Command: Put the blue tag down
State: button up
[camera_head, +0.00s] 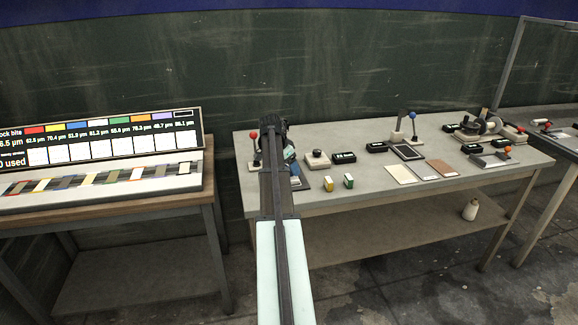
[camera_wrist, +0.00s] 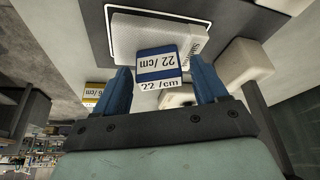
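The blue tag (camera_wrist: 158,65) is a small block with a blue face, white label and the text "22 /cm". In the wrist view it sits between the two blue fingers of my gripper (camera_wrist: 160,75), centred and in line with them. In the head view my gripper (camera_head: 288,160) is over the left end of the grey table, and my arm hides much there.
A yellow tag (camera_head: 328,184) and a green tag (camera_head: 349,181) stand near the front edge of the grey table (camera_head: 320,203). A red-knobbed lever (camera_head: 253,150) stands left of my gripper, a pale block with a knob (camera_head: 317,159) right. Several dark boxes and flat samples lie farther right.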

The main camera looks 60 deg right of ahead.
jog(key=shift+o, duration=0.3)
jog(key=shift+r, duration=0.1)
jog(key=shift+r, duration=0.25)
jog(key=v, duration=1.1)
jog(key=shift+r, duration=0.3)
jog(key=shift+a, duration=0.15)
